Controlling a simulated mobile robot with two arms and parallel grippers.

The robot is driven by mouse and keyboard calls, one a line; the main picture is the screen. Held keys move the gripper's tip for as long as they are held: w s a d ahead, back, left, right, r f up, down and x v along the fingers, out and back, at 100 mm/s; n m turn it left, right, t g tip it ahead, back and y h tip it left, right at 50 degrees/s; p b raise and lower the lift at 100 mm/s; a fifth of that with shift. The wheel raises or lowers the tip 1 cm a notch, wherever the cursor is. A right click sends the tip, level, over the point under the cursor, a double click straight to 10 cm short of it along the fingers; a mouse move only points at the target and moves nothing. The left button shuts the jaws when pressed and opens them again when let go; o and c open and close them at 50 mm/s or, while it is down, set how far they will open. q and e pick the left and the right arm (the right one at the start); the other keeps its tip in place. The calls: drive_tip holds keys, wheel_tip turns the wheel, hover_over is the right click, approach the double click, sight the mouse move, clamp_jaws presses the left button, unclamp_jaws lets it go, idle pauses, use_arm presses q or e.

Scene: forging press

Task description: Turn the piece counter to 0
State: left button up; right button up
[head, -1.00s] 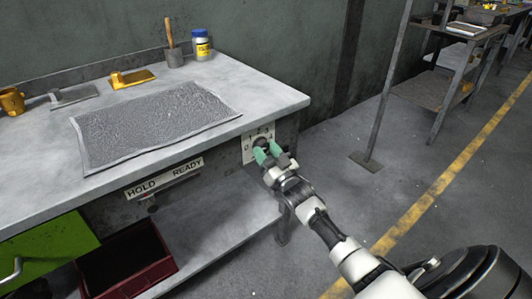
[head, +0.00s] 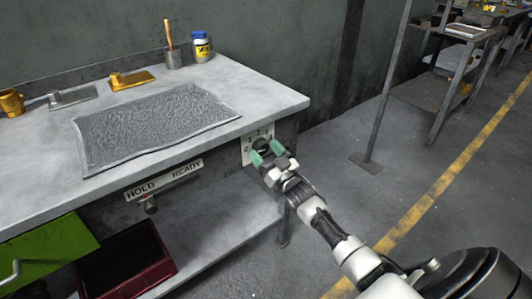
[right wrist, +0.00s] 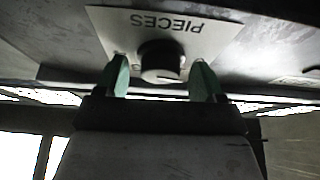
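The piece counter is a pale plate (head: 247,150) with digits and a dark round knob (right wrist: 158,58), on the front of the bench below its right corner. The wrist view shows the plate upside down, with the word PIECES. My right gripper (head: 267,152) is at the plate, its green fingertips spread. In the right wrist view the gripper (right wrist: 160,77) has one fingertip on each side of the knob, with a gap on both sides. I cannot tell which digit the knob points to. My left gripper is not in view.
A rough grey mat (head: 150,125) lies on the bench (head: 265,96). A dark red bin (head: 128,262) is below. The floor right of the bench is open, up to a metal rack (head: 425,90).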

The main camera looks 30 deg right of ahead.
drive_tip(key=a+p+v, duration=0.1)
drive_tip(key=v, duration=0.9)
drive_tip(key=shift+s+d+f, duration=0.2)
drive_tip(key=shift+s+d, duration=0.15)
drive_tip(key=shift+d, duration=0.2)
